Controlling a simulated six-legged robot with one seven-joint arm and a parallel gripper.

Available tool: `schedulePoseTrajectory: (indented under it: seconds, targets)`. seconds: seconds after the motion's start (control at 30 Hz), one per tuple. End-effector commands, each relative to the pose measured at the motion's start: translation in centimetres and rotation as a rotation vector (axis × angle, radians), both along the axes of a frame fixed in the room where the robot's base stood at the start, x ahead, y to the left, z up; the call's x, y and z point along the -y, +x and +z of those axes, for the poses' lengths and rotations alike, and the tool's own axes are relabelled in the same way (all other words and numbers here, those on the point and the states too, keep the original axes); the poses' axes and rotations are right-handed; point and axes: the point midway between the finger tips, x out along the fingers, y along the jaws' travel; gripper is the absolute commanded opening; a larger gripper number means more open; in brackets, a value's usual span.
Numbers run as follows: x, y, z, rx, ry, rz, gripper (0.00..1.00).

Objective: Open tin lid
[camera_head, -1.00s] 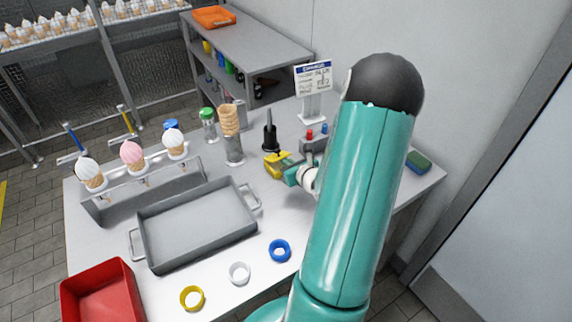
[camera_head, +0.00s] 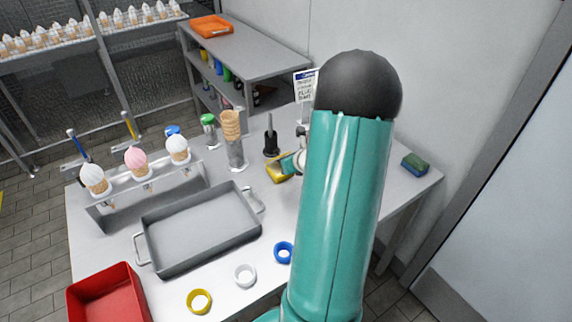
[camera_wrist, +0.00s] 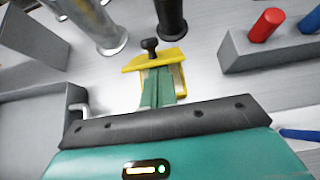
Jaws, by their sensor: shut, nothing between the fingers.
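A small yellow tin (camera_head: 276,171) sits on the white table, in front of a dark upright tool in a holder. In the wrist view the tin (camera_wrist: 134,66) shows a yellow edge with a black knob (camera_wrist: 150,45) on its far side. My gripper (camera_wrist: 158,76) is shut with nothing between its teal fingers, and they overlap the tin's middle. In the head view my gripper (camera_head: 288,164) is at the tin's right side, partly hidden by my arm. I cannot tell whether the fingers touch the tin or how far its lid is raised.
The dark tool (camera_head: 270,142) and stacked cones (camera_head: 232,130) stand close behind. A grey tray (camera_head: 200,225), a rack of ice-cream cones (camera_head: 150,190) and a red bin (camera_head: 107,297) are left. Blue, white and yellow rings (camera_head: 199,301) lie in front. A sponge (camera_head: 415,163) lies right.

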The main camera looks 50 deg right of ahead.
Motion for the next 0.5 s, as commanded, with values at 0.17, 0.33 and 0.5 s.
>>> schedulePoseTrajectory:
  seconds: [0.17, 0.33, 0.5]
  targets:
    - [0.4, 0.5, 0.7, -0.078, 0.02, 0.002, 0.0]
    - [0.6, 0.9, 1.1, -0.146, 0.04, 0.002, 0.0]
    - [0.8, 1.2, 1.4, -0.166, 0.05, -0.001, 0.0]
